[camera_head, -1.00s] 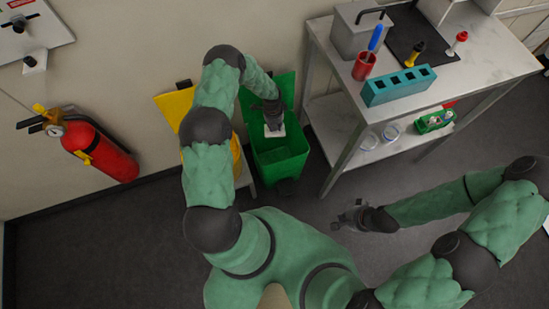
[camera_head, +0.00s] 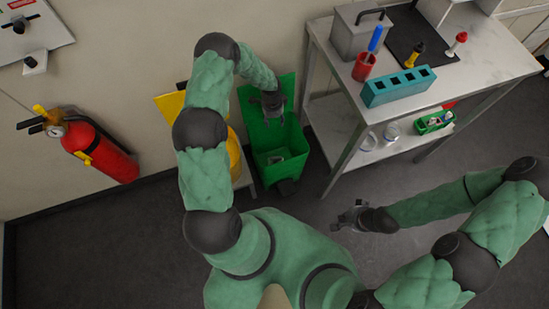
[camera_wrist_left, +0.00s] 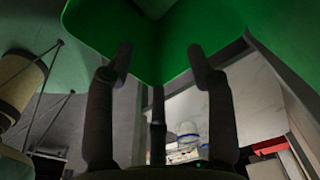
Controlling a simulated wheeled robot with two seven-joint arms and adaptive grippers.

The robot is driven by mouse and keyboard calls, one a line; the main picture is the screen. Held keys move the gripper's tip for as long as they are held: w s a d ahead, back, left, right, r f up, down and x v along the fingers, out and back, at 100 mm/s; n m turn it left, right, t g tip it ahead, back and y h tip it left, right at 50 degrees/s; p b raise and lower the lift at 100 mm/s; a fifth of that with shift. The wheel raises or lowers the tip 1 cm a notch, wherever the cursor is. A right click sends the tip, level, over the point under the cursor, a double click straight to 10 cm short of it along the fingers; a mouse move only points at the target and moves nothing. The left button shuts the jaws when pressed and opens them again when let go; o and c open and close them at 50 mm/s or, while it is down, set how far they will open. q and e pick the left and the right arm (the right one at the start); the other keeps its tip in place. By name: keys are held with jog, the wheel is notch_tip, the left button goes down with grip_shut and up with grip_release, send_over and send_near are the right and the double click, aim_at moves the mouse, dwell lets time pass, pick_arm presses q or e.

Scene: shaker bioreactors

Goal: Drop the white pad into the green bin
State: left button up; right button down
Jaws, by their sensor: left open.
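The green bin (camera_head: 296,146) stands on the floor by the wall, left of the steel table, with its lid raised behind. A small pale patch, which looks like the white pad (camera_head: 275,159), lies low inside it. My left gripper (camera_head: 272,119) is over the back of the bin, in front of the lid, apart from the pad. In the left wrist view my left gripper (camera_wrist_left: 160,58) has its fingers apart with nothing between them, and green bin plastic (camera_wrist_left: 150,45) shows behind. My right gripper (camera_head: 339,224) hangs over open floor, its fingers apart and empty.
A yellow bin (camera_head: 172,104) stands just left, partly hidden by my left arm. The steel table (camera_head: 480,62) on the right holds a teal rack (camera_head: 399,86) and a red cup (camera_head: 364,66). A fire extinguisher (camera_head: 101,153) hangs on the wall at left.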

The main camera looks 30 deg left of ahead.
pick_arm(q)
notch_tip(320, 180, up, 6)
jog(key=shift+s+r, duration=0.15)
jog(key=shift+r, duration=0.1)
jog(key=shift+a, duration=0.1)
dwell(0.4)
